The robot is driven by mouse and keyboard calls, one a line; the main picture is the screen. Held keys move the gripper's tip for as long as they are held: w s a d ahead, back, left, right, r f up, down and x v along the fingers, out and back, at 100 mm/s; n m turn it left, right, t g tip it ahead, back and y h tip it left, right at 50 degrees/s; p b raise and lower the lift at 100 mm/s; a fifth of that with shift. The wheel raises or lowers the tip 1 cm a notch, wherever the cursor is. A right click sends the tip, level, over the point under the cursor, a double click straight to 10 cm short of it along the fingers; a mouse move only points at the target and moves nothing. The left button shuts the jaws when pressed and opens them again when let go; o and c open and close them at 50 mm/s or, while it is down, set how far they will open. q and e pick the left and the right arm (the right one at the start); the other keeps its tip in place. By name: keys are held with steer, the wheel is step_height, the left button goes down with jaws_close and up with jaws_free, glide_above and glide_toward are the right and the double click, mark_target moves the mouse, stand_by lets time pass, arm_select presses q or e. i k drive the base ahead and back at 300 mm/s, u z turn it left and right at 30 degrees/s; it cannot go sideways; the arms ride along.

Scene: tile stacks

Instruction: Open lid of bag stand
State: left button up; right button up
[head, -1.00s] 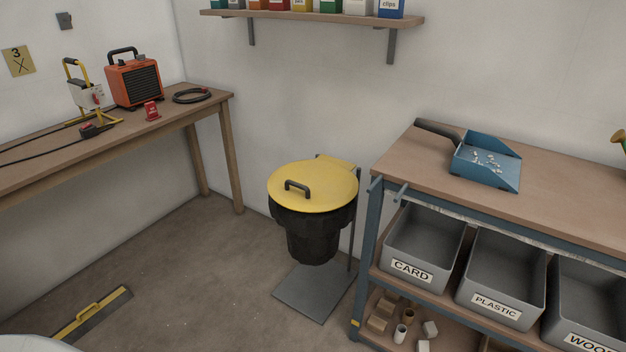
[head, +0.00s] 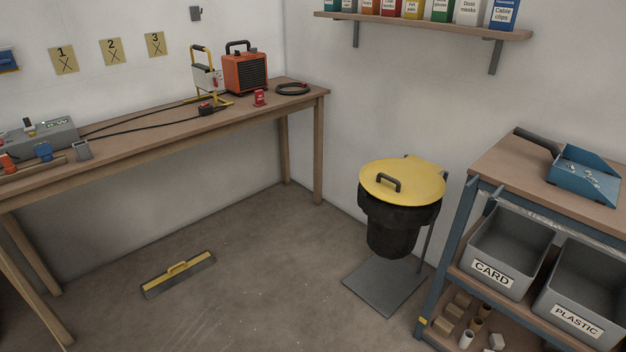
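The bag stand's yellow round lid (head: 415,184) lies shut on top of a black bag (head: 393,228). A dark handle (head: 384,182) stands up from the lid's front left part. The stand has a flat grey base plate (head: 388,285) on the floor and a post at its right rear side. The inside of the bag is hidden by the lid. Neither of my grippers shows in the head view.
A wooden workbench (head: 165,122) runs along the left wall. A blue-framed bench (head: 451,228) with grey bins (head: 513,246) stands close to the stand's right. A yellow-and-grey floor tool (head: 178,274) lies at left on the floor. The floor before the stand is clear.

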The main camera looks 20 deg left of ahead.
mark_target(412, 181)
steer(key=u, duration=1.2)
steer(key=i, duration=2.25)
steer(key=z, duration=0.5)
